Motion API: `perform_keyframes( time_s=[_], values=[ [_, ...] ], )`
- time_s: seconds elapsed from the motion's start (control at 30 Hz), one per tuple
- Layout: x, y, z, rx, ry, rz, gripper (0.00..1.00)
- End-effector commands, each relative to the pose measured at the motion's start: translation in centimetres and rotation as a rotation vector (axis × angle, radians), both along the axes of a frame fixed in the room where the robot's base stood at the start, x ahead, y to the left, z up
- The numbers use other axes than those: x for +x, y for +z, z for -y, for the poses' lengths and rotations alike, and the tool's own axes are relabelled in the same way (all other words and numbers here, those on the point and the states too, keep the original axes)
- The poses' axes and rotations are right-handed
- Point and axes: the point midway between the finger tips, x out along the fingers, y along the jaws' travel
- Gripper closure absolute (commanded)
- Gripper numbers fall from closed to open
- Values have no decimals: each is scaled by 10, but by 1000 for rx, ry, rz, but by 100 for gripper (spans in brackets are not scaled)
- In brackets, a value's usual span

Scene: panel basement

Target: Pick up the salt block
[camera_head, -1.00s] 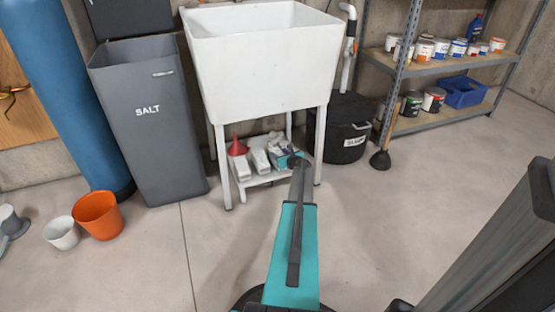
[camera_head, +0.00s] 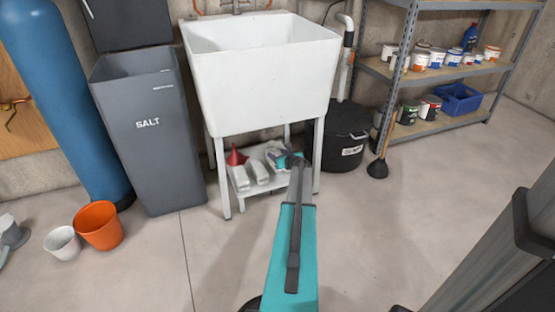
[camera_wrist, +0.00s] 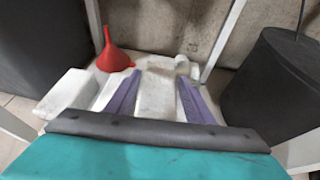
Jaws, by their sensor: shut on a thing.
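The salt block (camera_wrist: 157,88) is a pale white block between the purple fingers of my gripper (camera_wrist: 158,98) in the wrist view. The fingers are shut on its two long sides. It is over the low white shelf (camera_wrist: 36,122) under the sink; I cannot tell whether it touches the shelf. In the head view my gripper (camera_head: 285,160) is at the shelf's right part and mostly hides the block. Another white block (camera_wrist: 70,92) lies to the left, with a further pale block partly hidden beside the left finger.
A red funnel (camera_wrist: 114,55) and a small white roll (camera_wrist: 182,66) are close by. The white sink (camera_head: 262,80) hangs above, on legs either side of the shelf. A black tub (camera_head: 343,135) stands right, a grey salt bin (camera_head: 150,150) left. The front floor is open.

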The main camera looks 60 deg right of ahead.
Motion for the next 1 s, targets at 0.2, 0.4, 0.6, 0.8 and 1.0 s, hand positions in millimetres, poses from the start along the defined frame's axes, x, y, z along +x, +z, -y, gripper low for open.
perform_keyframes(
  time_s=[0.2,0.4,0.6,0.8,1.0],
  values=[
    [0,24,1,-2,-1,4,100],
    [0,27,1,-2,-1,4,100],
    [0,27,1,-2,-2,4,100],
    [0,27,1,-2,-2,4,100],
    [0,27,1,-2,-2,4,100]
  ],
)
